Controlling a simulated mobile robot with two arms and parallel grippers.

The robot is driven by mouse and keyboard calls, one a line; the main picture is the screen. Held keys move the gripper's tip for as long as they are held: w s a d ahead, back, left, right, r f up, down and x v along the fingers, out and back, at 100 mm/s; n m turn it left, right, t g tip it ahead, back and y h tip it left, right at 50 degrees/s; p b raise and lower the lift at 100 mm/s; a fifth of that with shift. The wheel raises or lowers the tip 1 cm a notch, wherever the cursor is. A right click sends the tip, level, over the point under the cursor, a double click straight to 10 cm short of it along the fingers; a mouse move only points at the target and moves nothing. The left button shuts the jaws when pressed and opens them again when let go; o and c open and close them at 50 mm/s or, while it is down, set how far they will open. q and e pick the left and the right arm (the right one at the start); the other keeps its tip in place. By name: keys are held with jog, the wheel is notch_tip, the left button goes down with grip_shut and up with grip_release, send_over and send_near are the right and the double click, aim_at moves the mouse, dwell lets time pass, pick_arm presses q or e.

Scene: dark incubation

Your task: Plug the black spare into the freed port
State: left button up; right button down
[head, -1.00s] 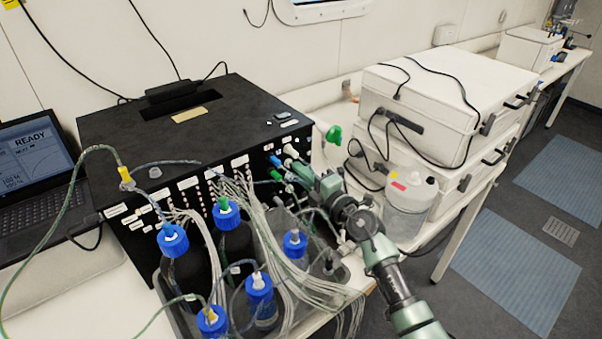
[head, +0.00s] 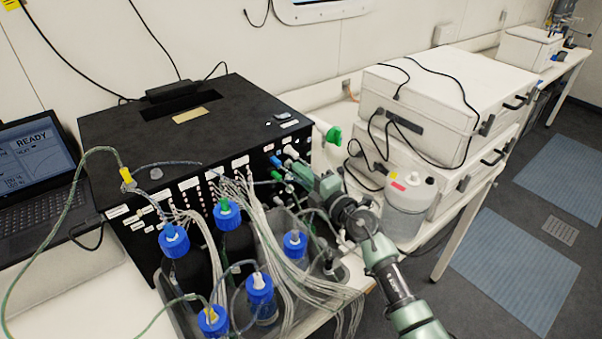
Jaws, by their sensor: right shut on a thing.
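The black box (head: 200,115) stands on the bench, with rows of ports on its front panel. My right gripper (head: 297,171) is close to the right end of that panel. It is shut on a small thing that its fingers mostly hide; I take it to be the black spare. A blue plug (head: 275,160), a green plug (head: 277,175) and a white fitting (head: 291,151) show beside the fingertips. I cannot make out the freed port, or whether the held thing touches the panel. My left gripper is not in view.
Several blue-capped bottles (head: 173,239) stand in a tray in front of the box, among bundles of pale tubes (head: 275,245). A clear jug (head: 408,205) stands right of my gripper, near white cases (head: 450,85). A laptop (head: 38,170) is at left.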

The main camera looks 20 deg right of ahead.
jog(key=shift+w+a, duration=0.15)
jog(key=shift+w, duration=0.25)
dwell(0.5)
jog(key=c, duration=1.4)
grip_release()
jog(key=shift+o, duration=0.2)
jog(key=v, duration=0.7)
jog(key=shift+s, duration=0.35)
jog(key=shift+r, duration=0.1)
